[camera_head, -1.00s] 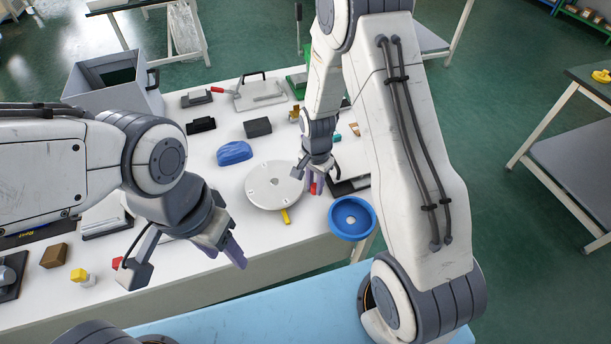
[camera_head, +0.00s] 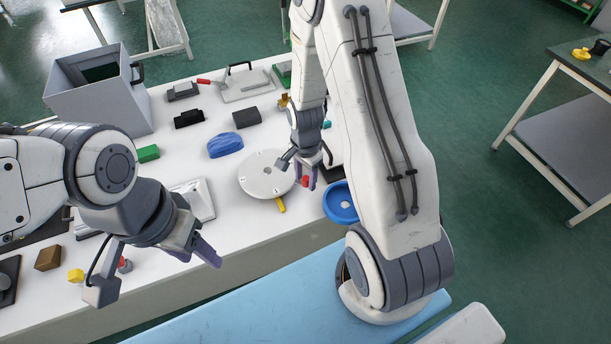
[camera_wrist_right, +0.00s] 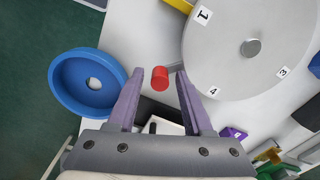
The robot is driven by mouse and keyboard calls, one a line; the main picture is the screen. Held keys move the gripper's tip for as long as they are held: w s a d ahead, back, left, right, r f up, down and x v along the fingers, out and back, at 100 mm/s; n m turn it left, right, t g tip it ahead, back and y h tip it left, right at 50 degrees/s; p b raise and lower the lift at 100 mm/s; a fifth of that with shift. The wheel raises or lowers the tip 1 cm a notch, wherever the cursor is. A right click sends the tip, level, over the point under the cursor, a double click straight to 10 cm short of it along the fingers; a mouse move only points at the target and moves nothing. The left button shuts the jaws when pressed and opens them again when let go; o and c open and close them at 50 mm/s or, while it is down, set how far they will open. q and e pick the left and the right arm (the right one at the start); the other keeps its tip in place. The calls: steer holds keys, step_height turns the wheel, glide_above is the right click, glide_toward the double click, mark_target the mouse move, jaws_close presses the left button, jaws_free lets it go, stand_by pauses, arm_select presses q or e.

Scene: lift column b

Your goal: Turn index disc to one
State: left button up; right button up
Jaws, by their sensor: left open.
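The index disc (camera_head: 266,175), a pale round plate, lies on the white table. In the right wrist view the disc (camera_wrist_right: 240,55) shows number labels 1, 3 and 4 and a grey hub. A yellow pointer (camera_head: 281,204) sits at its near edge; in the wrist view the pointer (camera_wrist_right: 181,4) is close to label 1. A red knob (camera_wrist_right: 160,78) on a short grey arm sticks out from the disc's rim. My right gripper (camera_wrist_right: 160,72) is open, with one finger on each side of the knob and visible gaps. My left gripper (camera_head: 155,273) is open and empty above the table's front edge.
A blue round dish (camera_head: 341,203) stands right of the disc, close to my right gripper. A blue lump (camera_head: 225,145), dark blocks and a grey bin (camera_head: 100,95) are behind and left. A purple piece (camera_wrist_right: 232,133) lies near the disc. Small blocks lie at the left front.

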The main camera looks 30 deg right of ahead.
stand_by(0.3)
step_height(320, 180, up, 10)
steer(key=shift+r, duration=0.2)
stand_by(0.3)
stand_by(0.3)
steer(key=s+a+r+n, duration=0.6)
steer(key=s+a+n, duration=0.3)
steer(key=n, duration=0.2)
steer(key=s+a+r+n+y, duration=0.1)
steer(key=s+a+r+n, duration=0.4)
steer(key=s+a+n, duration=0.4)
steer(key=shift+s+r+n, duration=0.35)
steer(key=shift+s+n, duration=0.25)
steer(key=shift+n, duration=0.3)
